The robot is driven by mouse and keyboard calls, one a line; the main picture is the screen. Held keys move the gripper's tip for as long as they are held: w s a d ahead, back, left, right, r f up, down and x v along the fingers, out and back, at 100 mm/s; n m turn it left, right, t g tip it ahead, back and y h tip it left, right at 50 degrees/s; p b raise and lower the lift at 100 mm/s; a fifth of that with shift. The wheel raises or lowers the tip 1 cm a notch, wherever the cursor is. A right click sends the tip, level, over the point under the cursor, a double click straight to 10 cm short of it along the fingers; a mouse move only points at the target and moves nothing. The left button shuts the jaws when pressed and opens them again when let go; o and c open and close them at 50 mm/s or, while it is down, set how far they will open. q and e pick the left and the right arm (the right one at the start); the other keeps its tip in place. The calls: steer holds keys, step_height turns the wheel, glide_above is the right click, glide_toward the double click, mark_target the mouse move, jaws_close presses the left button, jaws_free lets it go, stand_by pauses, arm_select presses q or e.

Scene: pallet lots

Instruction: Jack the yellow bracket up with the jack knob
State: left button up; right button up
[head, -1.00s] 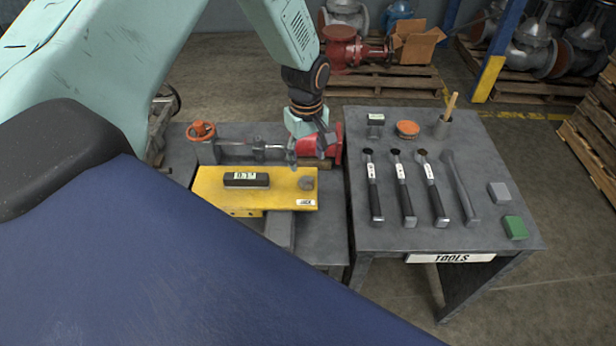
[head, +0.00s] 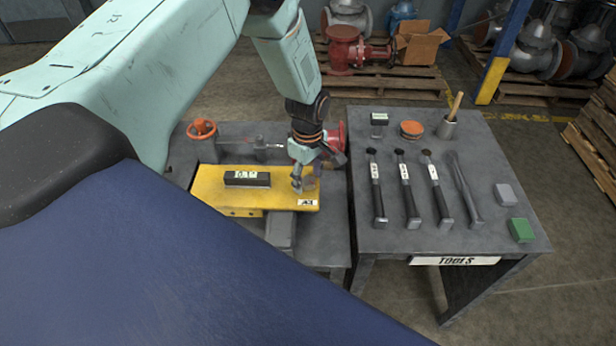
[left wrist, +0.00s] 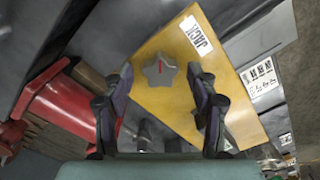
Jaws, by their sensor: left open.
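The yellow bracket (head: 230,201) lies flat on the grey bench left of the tool table, with a JACK label at its right end. The jack knob (left wrist: 159,74) is a grey star-shaped knob with a red mark, on the bracket near the label in the left wrist view. My left gripper (left wrist: 160,101) is open, with one finger on each side of the knob in that view; I cannot tell whether they touch it. In the head view the left gripper (head: 304,184) hides most of the knob. My right gripper is in no view.
A black digital level (head: 247,179) lies on the bracket. An orange handwheel (head: 201,129) and a red flanged part (head: 338,132) stand behind it. The tool table (head: 410,256) at right holds several long-handled tools (head: 377,190), a green block (head: 521,230) and a cup (head: 447,127).

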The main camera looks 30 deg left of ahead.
arm_select(q)
steer(key=shift+d, duration=0.1)
steer(key=c, duration=1.1)
steer(key=shift+c, duration=0.2)
